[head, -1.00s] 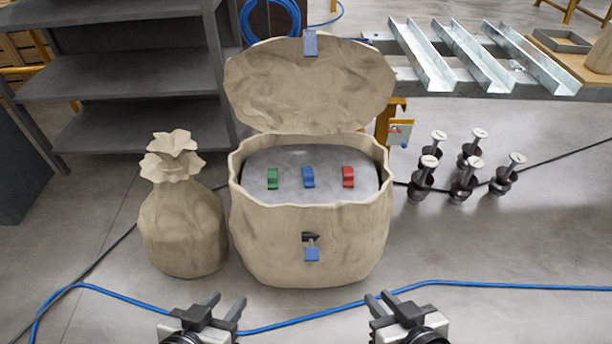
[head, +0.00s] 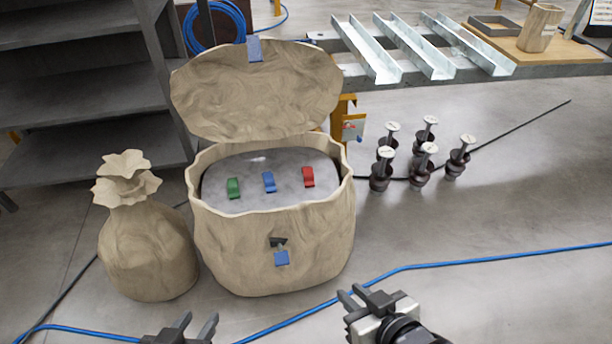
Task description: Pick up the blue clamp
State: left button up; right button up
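The blue clamp (head: 269,182) sits on the grey inner surface (head: 240,196) of an open, sack-like container (head: 270,225). It is in the middle, between a green clamp (head: 233,188) on the left and a red clamp (head: 308,177) on the right. My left gripper (head: 196,322) is at the bottom edge, in front of and below the container, with its fingers apart and nothing between them. My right gripper (head: 350,294) is to the right of the container's lower front, fingers apart and empty. Neither gripper touches a clamp.
The container's lid (head: 255,95) stands raised behind it, and a blue latch piece (head: 281,258) is on its front. A tied sack (head: 148,235) stands close on the left. Several dark posts (head: 421,160) stand to the right. A blue cable (head: 450,262) crosses the floor.

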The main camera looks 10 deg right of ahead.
aim_at(268, 177)
jog(key=z, duration=2)
jog(key=i, duration=1.2)
jog(key=u, duration=3.7)
jog(key=i, duration=0.5)
jog(key=z, duration=0.05)
